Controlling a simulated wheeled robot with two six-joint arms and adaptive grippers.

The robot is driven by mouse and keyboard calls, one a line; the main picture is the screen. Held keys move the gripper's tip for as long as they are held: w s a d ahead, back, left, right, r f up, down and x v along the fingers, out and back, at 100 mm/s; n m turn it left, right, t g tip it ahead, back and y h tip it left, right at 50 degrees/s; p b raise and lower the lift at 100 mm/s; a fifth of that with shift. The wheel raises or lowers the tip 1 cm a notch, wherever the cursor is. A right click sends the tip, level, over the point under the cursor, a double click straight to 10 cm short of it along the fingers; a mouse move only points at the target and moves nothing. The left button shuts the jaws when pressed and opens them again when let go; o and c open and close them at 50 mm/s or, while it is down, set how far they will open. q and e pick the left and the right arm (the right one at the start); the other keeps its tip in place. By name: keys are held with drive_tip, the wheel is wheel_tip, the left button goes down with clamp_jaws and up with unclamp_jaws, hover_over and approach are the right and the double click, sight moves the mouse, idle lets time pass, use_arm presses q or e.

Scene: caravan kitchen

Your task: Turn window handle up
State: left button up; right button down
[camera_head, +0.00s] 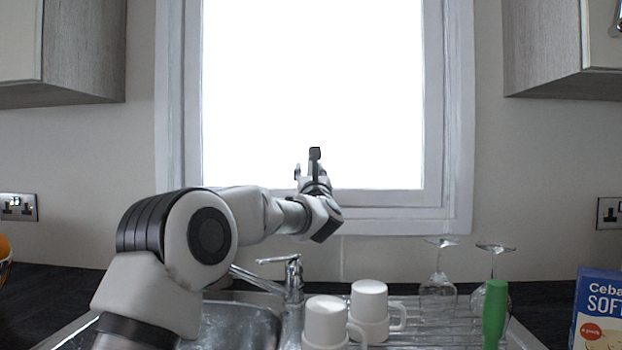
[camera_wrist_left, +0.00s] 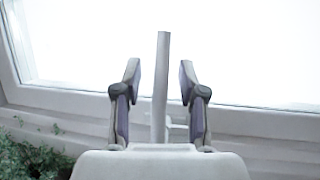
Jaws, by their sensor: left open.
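The window handle (camera_wrist_left: 162,70) is a plain grey bar that stands upright in the left wrist view. My left gripper (camera_head: 312,174) is at the bottom of the window. In the left wrist view its two fingers (camera_wrist_left: 160,78) are apart, one on each side of the handle, with gaps visible on both sides. The base of the handle is partly hidden by the gripper body. My right gripper is not in view.
Below the arm are a sink (camera_head: 235,325) with a tap (camera_head: 292,275), two white mugs (camera_head: 369,303), upturned glasses (camera_head: 438,290) and a green object (camera_head: 495,315) on the drainer. A blue box (camera_head: 598,310) stands at right. Wall cupboards (camera_head: 545,50) flank the window.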

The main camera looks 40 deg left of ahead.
use_arm(q)
drive_tip(key=v, duration=1.1)
drive_tip(key=shift+s+d, duration=0.15)
drive_tip(key=shift+s, duration=0.15)
